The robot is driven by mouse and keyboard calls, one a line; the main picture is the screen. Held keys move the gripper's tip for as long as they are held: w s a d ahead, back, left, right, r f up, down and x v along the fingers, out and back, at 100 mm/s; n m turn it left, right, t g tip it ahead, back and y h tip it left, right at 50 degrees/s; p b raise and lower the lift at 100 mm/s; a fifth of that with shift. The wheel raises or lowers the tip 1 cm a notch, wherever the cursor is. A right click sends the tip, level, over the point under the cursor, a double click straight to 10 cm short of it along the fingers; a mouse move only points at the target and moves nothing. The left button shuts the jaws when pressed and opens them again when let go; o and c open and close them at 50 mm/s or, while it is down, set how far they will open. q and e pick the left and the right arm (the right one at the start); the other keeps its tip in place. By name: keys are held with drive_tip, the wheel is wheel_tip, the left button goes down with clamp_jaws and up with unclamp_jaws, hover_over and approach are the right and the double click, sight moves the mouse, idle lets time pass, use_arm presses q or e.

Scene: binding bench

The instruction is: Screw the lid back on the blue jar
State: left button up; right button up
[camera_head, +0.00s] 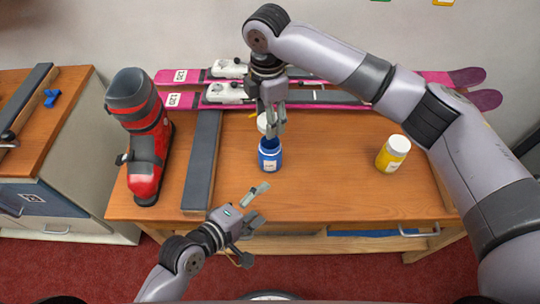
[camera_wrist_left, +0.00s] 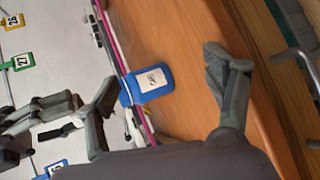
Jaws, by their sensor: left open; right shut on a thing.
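The blue jar (camera_head: 270,159) stands upright on the bench, with a white label on its front. My right gripper (camera_head: 271,128) comes down from above and is shut on the white lid (camera_head: 262,123), holding it just above the jar. The fingers partly hide the lid and the jar's top, so I cannot tell whether lid and jar touch. My left gripper (camera_head: 263,208) is open and empty, in front of the jar near the bench's front edge. In the left wrist view, the blue jar (camera_wrist_left: 151,84) shows between the left fingers, apart from them.
A yellow jar (camera_head: 392,155) with a white lid stands to the right. Pink skis (camera_head: 335,97) lie along the back. A red and black ski boot (camera_head: 147,150) and a dark grey strip (camera_head: 203,160) are at left. Bench top (camera_head: 330,190) between the jars is clear.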

sight(266, 156)
use_arm(q)
drive_tip(key=n+t, duration=0.1)
drive_tip(key=n, duration=0.1)
drive_tip(key=w+d+r+n+t+h, duration=0.1)
drive_tip(key=n, duration=0.2)
drive_tip(key=w+d+n, duration=0.1)
drive_tip(key=n, duration=0.1)
drive_tip(key=shift+w+r+n+t, duration=0.15)
drive_tip(key=shift+n+t, duration=0.15)
drive_tip(key=shift+t, duration=0.1)
drive_tip(key=n, duration=0.1)
drive_tip(key=n+t, duration=0.1)
drive_tip(key=shift+w+a+r+n, duration=0.1)
drive_tip(key=shift+w+a+n, duration=0.05)
drive_tip(key=shift+w+n, duration=0.25)
drive_tip(key=n, duration=0.2)
drive_tip(key=w+a+n+t+y, duration=0.1)
drive_tip(key=n, duration=0.2)
drive_tip(key=a+n+t, duration=0.1)
drive_tip(key=n, duration=0.1)
drive_tip(key=shift+w+a+f, duration=0.1)
drive_tip(key=shift+w+f, duration=0.15)
drive_tip(key=shift+w+a+f+n+t+y, duration=0.15)
drive_tip(key=shift+a+n+t+y, duration=0.2)
drive_tip(key=shift+n, duration=0.45)
drive_tip(key=shift+w+a+f+n+t+y, duration=0.1)
drive_tip(key=shift+a+n+t+y, duration=0.25)
drive_tip(key=shift+n, duration=0.45)
drive_tip(key=shift+r, duration=0.1)
drive_tip(key=shift+d, duration=0.1)
